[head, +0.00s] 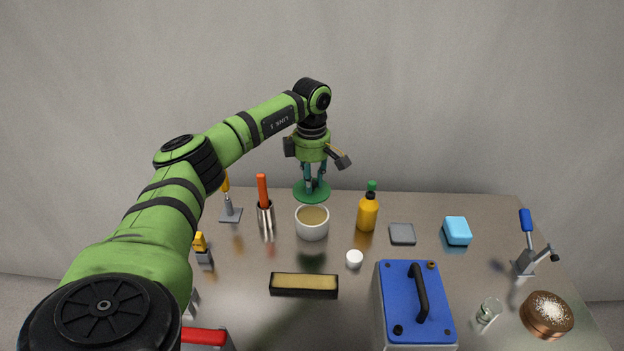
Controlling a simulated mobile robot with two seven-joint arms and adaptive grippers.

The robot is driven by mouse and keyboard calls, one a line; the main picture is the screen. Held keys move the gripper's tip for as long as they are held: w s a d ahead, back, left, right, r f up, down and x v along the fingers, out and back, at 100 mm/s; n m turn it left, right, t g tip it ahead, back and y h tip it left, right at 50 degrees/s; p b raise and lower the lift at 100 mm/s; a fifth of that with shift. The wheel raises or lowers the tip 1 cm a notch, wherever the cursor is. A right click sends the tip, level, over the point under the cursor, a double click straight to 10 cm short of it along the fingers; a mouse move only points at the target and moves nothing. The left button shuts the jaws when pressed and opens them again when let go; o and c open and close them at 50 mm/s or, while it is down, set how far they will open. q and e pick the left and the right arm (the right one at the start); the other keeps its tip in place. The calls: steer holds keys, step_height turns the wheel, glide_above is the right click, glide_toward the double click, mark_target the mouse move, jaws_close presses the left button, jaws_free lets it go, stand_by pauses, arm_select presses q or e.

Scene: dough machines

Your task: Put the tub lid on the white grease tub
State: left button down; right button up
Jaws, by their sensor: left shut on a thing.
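The white grease tub (312,235) stands upright and open on the table, with tan grease (313,215) showing inside. The tub lid (323,194) looks like a round green disc and appears just behind the tub in the picture. My left gripper (312,186) points down and is shut on the lid, its fingers at the lid's middle. The lid is apart from the tub's opening; I cannot tell how high it is above the table. My right gripper is not in view.
A small white round thing (354,259), a black tray (304,286) and a blue-topped machine (405,300) are nearer. A grey slab (402,234) lies right.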

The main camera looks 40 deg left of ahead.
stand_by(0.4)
arm_select(q)
steer(key=shift+d+f, duration=0.1)
steer(key=shift+f, duration=0.5)
steer(key=shift+f+b, duration=1.55)
steer(key=shift+f, duration=0.95)
steer(key=shift+f, duration=0.25)
steer(key=shift+f+b, duration=0.3)
steer(key=shift+b, duration=0.1)
steer(key=shift+f, duration=0.45)
steer(key=c, duration=1)
jaws_free()
